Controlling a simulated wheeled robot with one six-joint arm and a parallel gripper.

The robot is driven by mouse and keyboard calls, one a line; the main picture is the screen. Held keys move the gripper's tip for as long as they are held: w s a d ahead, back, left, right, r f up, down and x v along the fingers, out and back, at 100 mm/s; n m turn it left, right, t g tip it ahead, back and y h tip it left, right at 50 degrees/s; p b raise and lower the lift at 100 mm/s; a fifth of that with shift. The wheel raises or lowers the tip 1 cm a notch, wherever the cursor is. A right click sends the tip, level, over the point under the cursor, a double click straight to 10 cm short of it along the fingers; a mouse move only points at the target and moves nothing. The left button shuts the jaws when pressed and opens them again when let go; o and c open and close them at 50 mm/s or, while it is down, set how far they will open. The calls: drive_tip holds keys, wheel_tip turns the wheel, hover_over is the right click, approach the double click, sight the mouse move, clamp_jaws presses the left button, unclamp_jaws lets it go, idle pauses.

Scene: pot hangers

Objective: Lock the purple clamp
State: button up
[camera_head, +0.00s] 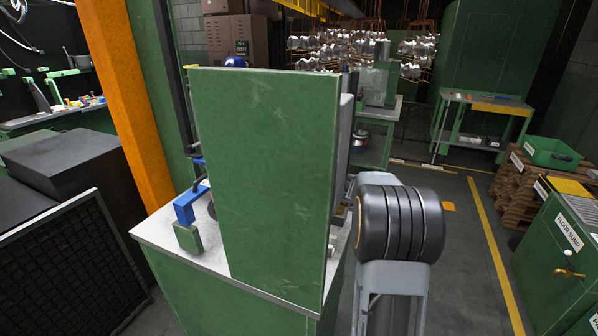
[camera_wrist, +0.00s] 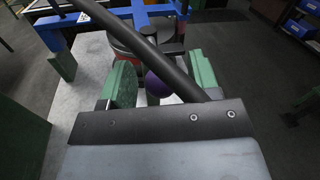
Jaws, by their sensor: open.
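The purple ball-shaped knob (camera_wrist: 157,83) of the clamp shows in the wrist view, partly covered by a dark bar (camera_wrist: 150,45) that crosses the picture diagonally. My gripper (camera_wrist: 162,80) is open, with one green finger on each side of the knob. The knob appears to lie between the fingers; contact with either one cannot be made out. A blue frame (camera_wrist: 60,22) stands behind in the wrist view, and blue parts (camera_head: 190,205) also show in the head view on the bench. In the head view a tall green panel hides my gripper and the purple knob.
The tall green panel (camera_head: 265,180) stands at the bench top (camera_head: 160,228). A green block (camera_wrist: 62,65) sits left of my fingers. A black mesh panel (camera_head: 70,270) and dark boxes (camera_head: 60,165) are at the left. Open floor (camera_head: 460,260) lies to the right.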

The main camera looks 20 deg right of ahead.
idle(0.3)
clamp_jaws()
idle(0.4)
